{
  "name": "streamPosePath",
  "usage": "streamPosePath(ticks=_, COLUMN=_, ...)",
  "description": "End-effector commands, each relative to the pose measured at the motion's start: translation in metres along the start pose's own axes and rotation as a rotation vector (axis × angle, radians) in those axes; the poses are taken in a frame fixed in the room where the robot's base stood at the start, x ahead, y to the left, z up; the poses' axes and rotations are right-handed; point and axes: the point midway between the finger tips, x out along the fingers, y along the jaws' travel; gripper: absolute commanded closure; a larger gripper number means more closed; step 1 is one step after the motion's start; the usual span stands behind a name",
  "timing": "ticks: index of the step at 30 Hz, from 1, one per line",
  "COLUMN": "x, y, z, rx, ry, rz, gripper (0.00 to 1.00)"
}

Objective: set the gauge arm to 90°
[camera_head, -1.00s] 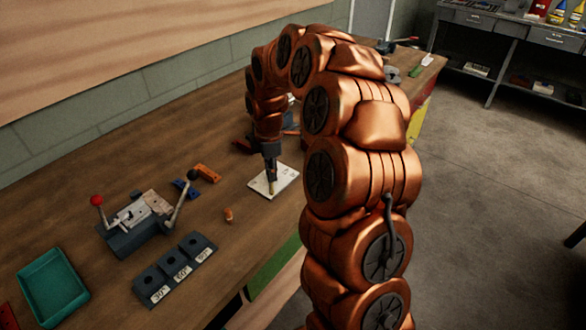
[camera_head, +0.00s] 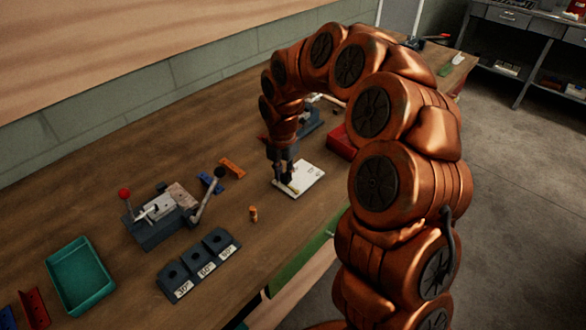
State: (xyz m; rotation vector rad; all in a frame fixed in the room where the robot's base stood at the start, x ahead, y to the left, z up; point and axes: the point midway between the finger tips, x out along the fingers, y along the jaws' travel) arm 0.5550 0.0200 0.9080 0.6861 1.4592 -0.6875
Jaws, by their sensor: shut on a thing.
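A white gauge plate (camera_head: 308,177) lies flat on the wooden bench in the middle of the head view. My gripper (camera_head: 287,187) points down over the left part of this plate. Its dark fingers are shut on a small pale yellowish bar, which seems to be the gauge arm (camera_head: 293,189). The fingers hide part of the bar. The plate's markings and the arm's angle are too small to read. A dark block with three sockets labelled 30°, 60° and 90° (camera_head: 200,262) stands nearer the bench's front edge.
A grey clamp fixture (camera_head: 160,222) with a red-knobbed lever stands to the left. A teal tray (camera_head: 80,277), an orange bracket (camera_head: 232,167) and a small orange cylinder (camera_head: 253,213) lie on the bench. A red bin (camera_head: 341,143) is behind the plate.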

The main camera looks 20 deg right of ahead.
Motion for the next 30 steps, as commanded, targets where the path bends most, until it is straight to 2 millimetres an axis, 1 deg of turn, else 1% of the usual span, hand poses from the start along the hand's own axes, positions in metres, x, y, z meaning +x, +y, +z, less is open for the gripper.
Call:
streamPosePath(ticks=6, x=-0.0011, y=0.005, z=-0.0078, rx=-0.058, ry=0.002, rz=0.004, gripper=1.0)
streamPosePath(ticks=20, x=-0.0008, y=0.006, z=-0.0091, rx=-0.072, ry=0.001, rz=0.004, gripper=1.0)
streamPosePath(ticks=21, x=-0.0008, y=0.006, z=-0.0091, rx=-0.072, ry=0.001, rz=0.004, gripper=0.79)
streamPosePath(ticks=27, x=-0.0005, y=0.0052, z=-0.0085, rx=-0.07, ry=0.001, rz=0.003, gripper=0.58)
streamPosePath(ticks=28, x=-0.0005, y=0.0051, z=-0.0084, rx=-0.07, ry=0.001, rz=0.002, gripper=0.57)
streamPosePath(ticks=30, x=-0.0004, y=0.0049, z=-0.0082, rx=-0.07, ry=0.001, rz=0.002, gripper=0.57)
